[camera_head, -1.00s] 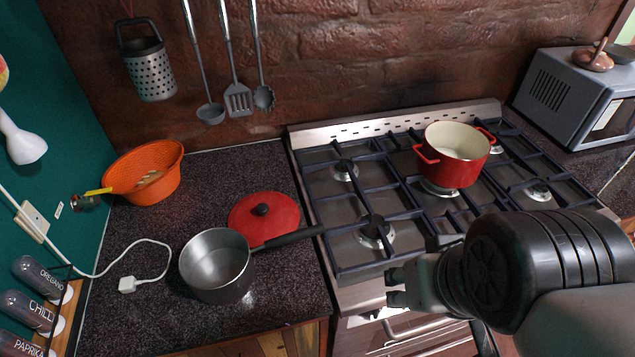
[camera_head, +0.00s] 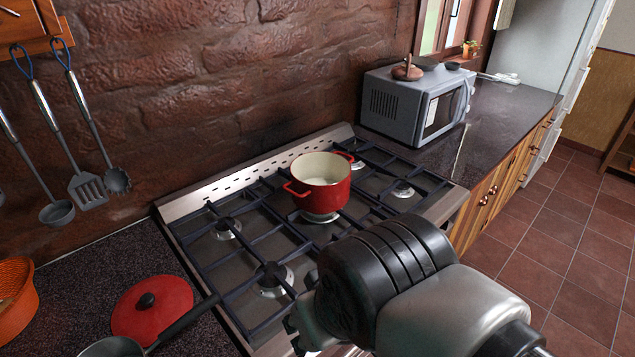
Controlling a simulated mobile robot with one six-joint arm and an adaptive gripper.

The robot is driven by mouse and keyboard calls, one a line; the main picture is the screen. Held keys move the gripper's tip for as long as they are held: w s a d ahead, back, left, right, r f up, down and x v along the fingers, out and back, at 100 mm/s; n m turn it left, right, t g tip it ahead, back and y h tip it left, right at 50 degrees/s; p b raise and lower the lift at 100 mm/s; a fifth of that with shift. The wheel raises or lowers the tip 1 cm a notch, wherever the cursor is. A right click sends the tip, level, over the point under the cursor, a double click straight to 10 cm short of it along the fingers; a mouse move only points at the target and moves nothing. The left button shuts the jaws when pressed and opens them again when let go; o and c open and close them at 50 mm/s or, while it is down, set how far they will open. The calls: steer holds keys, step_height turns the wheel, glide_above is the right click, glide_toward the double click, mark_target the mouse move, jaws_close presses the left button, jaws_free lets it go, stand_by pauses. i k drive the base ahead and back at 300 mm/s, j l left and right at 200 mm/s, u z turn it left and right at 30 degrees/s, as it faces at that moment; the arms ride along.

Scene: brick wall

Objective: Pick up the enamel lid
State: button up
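The red enamel lid (camera_head: 153,308), with a black knob, lies on the dark speckled counter just left of the stove. The dark handle of a saucepan (camera_head: 113,347) passes close by its right side. My gripper (camera_head: 296,335) is at the stove's front edge, right of the lid and apart from it. The wrist hides most of its fingers, so its opening does not show clearly. A red pot (camera_head: 321,183) with a cream inside stands uncovered on the stove.
The gas stove (camera_head: 239,261) has raised dark grates. An orange colander (camera_head: 15,302) stands at the far left. Utensils, among them a slotted turner (camera_head: 88,188), hang on the brick wall. A microwave (camera_head: 418,103) stands right of the stove. Tiled floor is open at right.

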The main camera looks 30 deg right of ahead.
mark_target(149, 307)
steer(key=i+j+u, duration=0.15)
steer(key=u, duration=0.25)
steer(key=i+u, duration=0.25)
steer(key=u, duration=0.15)
